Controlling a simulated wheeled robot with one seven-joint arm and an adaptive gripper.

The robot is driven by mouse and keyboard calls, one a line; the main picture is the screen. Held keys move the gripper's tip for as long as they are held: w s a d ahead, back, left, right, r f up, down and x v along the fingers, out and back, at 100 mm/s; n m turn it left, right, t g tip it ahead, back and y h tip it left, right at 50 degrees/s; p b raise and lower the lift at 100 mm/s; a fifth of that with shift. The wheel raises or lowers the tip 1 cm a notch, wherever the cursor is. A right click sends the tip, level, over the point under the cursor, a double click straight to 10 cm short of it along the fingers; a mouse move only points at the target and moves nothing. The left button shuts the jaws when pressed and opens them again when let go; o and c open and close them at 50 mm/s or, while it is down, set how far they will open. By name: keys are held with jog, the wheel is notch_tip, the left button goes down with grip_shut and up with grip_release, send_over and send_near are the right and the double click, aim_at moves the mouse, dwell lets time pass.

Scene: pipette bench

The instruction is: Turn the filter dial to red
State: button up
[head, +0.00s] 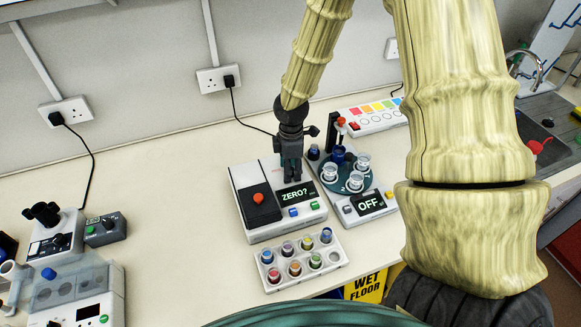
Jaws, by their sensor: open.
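My gripper (292,178) points straight down, its fingers open, over the back right part of a white device (275,228) whose screen (296,195) reads "ZERO?". This device has a dark lid (259,205) with an orange-red knob on its left part, and blue and green buttons at its front. I cannot make out the filter dial; part of the device's top behind the screen is hidden by my gripper. I cannot tell whether my fingertips touch anything. At the back, a white panel (355,131) carries a row of coloured squares, from pink to blue.
Right of the device stands a machine (349,210) with an "OFF" screen and several cups on a round plate. In front is a white rack (288,279) of coloured vials. Other instruments (78,295) stand at left. Bench between is clear. My arm hides the right side.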

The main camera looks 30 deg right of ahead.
notch_tip(320, 180, up, 12)
jog(key=shift+s, duration=0.2)
dwell(0.5)
dwell(0.5)
